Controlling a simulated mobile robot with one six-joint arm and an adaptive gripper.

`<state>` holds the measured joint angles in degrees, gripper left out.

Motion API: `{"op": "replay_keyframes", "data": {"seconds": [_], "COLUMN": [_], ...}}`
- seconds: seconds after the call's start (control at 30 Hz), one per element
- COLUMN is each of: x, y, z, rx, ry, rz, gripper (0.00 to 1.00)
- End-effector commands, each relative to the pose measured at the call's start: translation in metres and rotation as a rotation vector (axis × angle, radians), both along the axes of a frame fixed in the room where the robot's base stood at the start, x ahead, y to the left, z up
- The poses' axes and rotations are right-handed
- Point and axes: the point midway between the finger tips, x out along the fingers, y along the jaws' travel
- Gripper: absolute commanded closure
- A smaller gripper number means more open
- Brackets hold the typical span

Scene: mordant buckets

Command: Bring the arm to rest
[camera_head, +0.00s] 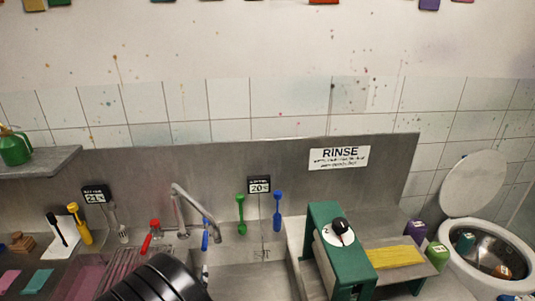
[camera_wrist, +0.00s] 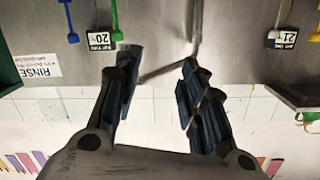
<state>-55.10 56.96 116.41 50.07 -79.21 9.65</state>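My gripper (camera_wrist: 160,72) shows in the wrist view with its two dark padded fingers spread apart. Nothing is held between them. Behind the gap are the metal sink back and the thin faucet (camera_wrist: 196,40). In the head view a black ribbed part of my arm shows at the bottom, in front of the sink; the fingers cannot be made out there. The faucet (camera_head: 195,212) stands just behind that black part in the head view.
A steel sink (camera_head: 255,270) has green (camera_head: 240,212) and blue (camera_head: 277,210) tools at its back. A green machine with a dial (camera_head: 325,225) stands to the right, near a toilet-like bowl (camera_head: 490,262). A shelf (camera_head: 40,162) with a green can (camera_head: 14,148) is at left.

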Motion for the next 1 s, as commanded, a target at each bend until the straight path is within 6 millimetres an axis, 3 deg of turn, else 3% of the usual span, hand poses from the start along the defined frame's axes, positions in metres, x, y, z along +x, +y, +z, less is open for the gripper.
{"op": "replay_keyframes", "data": {"seconds": [0.3,0.4,0.53,0.67,0.77,1.0], "x": [0.039,0.046,0.041,0.019,-0.008,-0.104], "y": [-0.022,-0.041,-0.073,-0.114,-0.149,-0.244], "z": [0.04,0.062,0.092,0.117,0.131,0.14], "rx": [0.078,0.099,0.1,0.073,0.033,-0.103], "ry": [0.2,0.283,0.397,0.497,0.57,0.752], "rz": [0.036,0.066,0.118,0.165,0.192,0.193], "gripper": [0.62,0.62,0.62,0.62,0.62,0.62]}}
